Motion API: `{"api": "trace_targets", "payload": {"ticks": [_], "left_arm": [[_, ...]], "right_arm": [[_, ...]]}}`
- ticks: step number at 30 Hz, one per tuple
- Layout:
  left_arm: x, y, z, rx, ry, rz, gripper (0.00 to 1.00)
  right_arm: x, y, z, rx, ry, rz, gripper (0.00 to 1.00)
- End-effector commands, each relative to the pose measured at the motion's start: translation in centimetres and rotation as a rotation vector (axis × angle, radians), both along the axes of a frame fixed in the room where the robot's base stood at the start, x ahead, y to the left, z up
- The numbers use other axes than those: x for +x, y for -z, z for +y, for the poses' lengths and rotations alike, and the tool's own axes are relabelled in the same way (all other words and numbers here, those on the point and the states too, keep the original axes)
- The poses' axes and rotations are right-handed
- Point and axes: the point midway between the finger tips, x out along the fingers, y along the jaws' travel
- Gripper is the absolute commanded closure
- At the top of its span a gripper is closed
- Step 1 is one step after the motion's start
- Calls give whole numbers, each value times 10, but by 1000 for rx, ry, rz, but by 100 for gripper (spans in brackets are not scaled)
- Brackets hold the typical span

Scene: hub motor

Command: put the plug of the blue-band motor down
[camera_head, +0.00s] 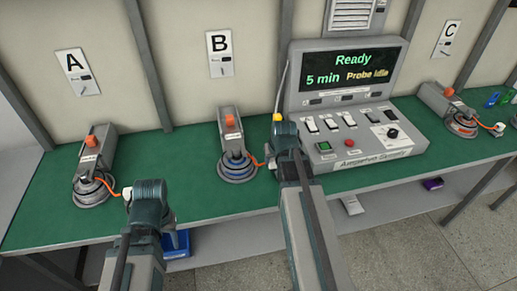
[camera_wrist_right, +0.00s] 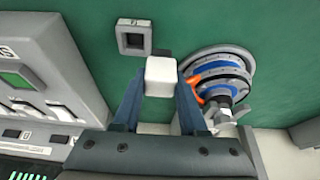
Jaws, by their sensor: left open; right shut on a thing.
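The blue-band motor (camera_head: 237,165) sits on the green bench below sign B; its blue rings also show in the right wrist view (camera_wrist_right: 222,72). My right gripper (camera_wrist_right: 160,80) is shut on a white block, apparently the motor's plug (camera_wrist_right: 160,70), beside the motor and over the bench. In the head view my right gripper (camera_head: 276,158) hides most of the plug. An orange cable (camera_wrist_right: 194,82) shows at the motor. My left gripper (camera_head: 150,190) is open at the bench's front edge, near the white plug of motor A (camera_head: 127,192); its fingertips are hard to see.
A grey square socket-like block (camera_wrist_right: 133,37) lies just beyond the held plug. The test station (camera_head: 350,120) reads "Ready", "5 min", "Probe Idle". A yellow-tipped part (camera_head: 277,117) is by its left side. Motor C (camera_head: 455,110) is far right. Clear bench (camera_head: 180,150) lies between motors A and B.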

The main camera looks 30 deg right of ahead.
Motion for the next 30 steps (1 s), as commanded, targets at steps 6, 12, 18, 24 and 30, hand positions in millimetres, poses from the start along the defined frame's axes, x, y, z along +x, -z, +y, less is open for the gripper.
{"api": "trace_targets", "payload": {"ticks": [6, 12, 18, 24, 30], "left_arm": [[0, 1, 0, 0, 0, 0, 50], [0, 5, 0, 0, 0, 0, 50], [0, 10, 0, 0, 0, 0, 50], [0, 14, 0, 0, 0, 0, 50], [0, 14, 0, 0, 0, 0, 50]], "right_arm": [[10, 1, -5, 0, 1, 0, 100], [44, 5, -24, -1, 1, 0, 100], [90, 10, -48, 0, 0, 0, 100], [126, 14, -67, 0, -1, 0, 100], [130, 14, -70, 0, -1, 0, 100]]}}
